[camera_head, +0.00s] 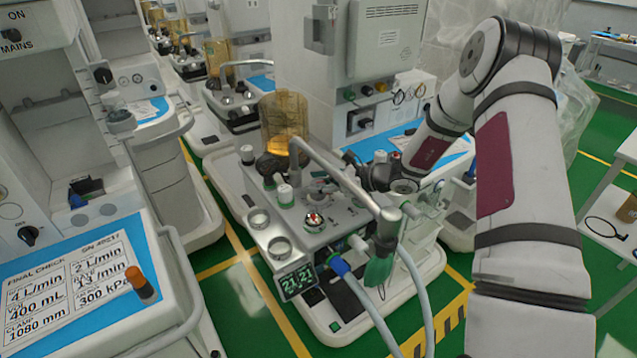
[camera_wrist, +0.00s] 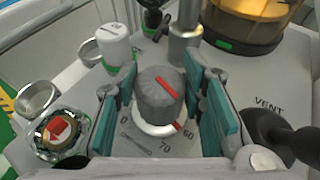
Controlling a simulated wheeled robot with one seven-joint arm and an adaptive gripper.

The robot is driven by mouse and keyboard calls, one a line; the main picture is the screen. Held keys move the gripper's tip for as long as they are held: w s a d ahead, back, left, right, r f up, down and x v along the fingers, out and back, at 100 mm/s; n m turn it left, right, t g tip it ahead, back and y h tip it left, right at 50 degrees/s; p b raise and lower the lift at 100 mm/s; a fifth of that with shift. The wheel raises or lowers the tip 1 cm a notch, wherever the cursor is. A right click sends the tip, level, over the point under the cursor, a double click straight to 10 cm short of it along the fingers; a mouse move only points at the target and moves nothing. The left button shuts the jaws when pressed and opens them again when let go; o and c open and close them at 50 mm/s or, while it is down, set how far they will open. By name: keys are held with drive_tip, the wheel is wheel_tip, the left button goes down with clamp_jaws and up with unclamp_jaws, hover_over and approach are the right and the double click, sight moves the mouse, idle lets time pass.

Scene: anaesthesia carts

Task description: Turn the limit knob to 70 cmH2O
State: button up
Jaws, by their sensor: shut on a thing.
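The limit knob (camera_wrist: 152,97) is a grey ribbed cap on a white ring, in the middle of the wrist view. A red bar crosses its top diagonally. A red mark on the ring's lower right side lies near the printed 60 and 70. A printed 0 is at the lower left. My gripper (camera_wrist: 160,86) has its teal-padded fingers on the left and right of the knob and is shut on it. In the head view my gripper (camera_head: 362,172) is low over the machine's top panel; the knob cannot be made out clearly there.
A red-topped control (camera_wrist: 60,130) and a metal cup (camera_wrist: 38,96) are at the left. A white knob (camera_wrist: 114,46) stands behind, beside a metal post (camera_wrist: 185,40). An amber canister (camera_wrist: 250,25) is at the back right. A dark lever (camera_wrist: 285,135) is close at the right.

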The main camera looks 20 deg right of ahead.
drive_tip(key=shift+a+r+m+t+h+p, duration=0.15)
drive_tip(key=shift+m+t+h+p, duration=0.65)
drive_tip(key=shift+m+t+h, duration=0.5)
drive_tip(key=shift+m, duration=0.4)
drive_tip(key=shift+h, duration=0.3)
drive_tip(key=o, duration=1.2)
drive_tip(key=shift+d, duration=0.2)
drive_tip(key=v, duration=1.1)
drive_tip(key=shift+s+d, duration=0.15)
drive_tip(key=shift+s, duration=0.25)
